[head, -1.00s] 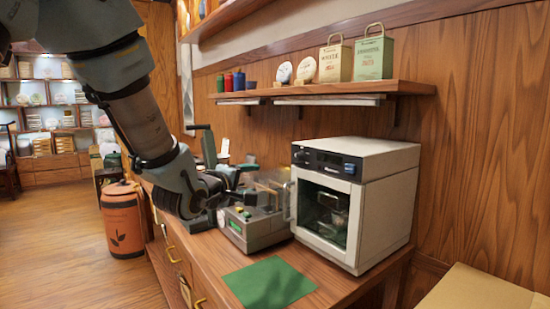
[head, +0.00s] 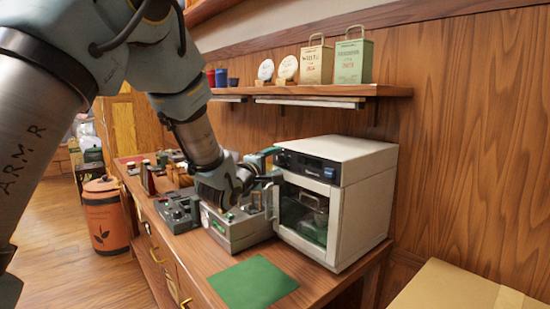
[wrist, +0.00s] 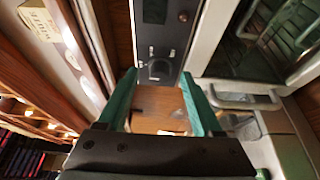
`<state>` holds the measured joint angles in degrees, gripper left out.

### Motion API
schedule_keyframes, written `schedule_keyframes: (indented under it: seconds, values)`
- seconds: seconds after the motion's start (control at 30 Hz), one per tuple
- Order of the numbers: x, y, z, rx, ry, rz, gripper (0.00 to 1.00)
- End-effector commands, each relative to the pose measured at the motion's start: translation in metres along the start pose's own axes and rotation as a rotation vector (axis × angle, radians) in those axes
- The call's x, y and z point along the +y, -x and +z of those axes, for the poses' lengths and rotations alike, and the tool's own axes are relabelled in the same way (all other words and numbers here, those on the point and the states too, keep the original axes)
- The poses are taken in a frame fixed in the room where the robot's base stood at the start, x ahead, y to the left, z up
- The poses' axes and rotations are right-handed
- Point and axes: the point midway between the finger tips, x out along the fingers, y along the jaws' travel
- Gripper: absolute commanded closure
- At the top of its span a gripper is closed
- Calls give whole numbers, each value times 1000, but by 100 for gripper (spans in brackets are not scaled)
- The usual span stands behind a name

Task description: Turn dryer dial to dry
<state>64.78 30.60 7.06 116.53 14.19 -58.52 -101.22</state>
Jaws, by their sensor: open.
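The dryer (head: 352,205) is a pale box with a dark glass door and a dark control panel (head: 318,166) along its upper front. In the wrist view the panel (wrist: 165,35) runs up the picture, and a round dark dial (wrist: 160,69) with small pale marks around it shows between the fingertips. My gripper (head: 268,162) is at the panel's left end in the head view, where it largely hides the dial. Its teal fingers (wrist: 159,80) are apart with nothing between them, one on each side of the dial. Contact with the dial cannot be told.
A grey device (head: 238,232) stands left of the dryer, under my gripper. A green mat (head: 250,284) lies on the counter in front. A shelf (head: 330,90) with bags and tins hangs above. A cardboard box (head: 465,290) is at lower right.

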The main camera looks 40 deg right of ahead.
Motion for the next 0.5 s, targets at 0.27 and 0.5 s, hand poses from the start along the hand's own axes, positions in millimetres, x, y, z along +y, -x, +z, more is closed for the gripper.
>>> schedule_keyframes:
  seconds: [0.27, 0.5]
  values:
    - [0, -4, 0, 0, 0, 0, 33]
    - [0, -3, 0, 0, 0, 0, 53]
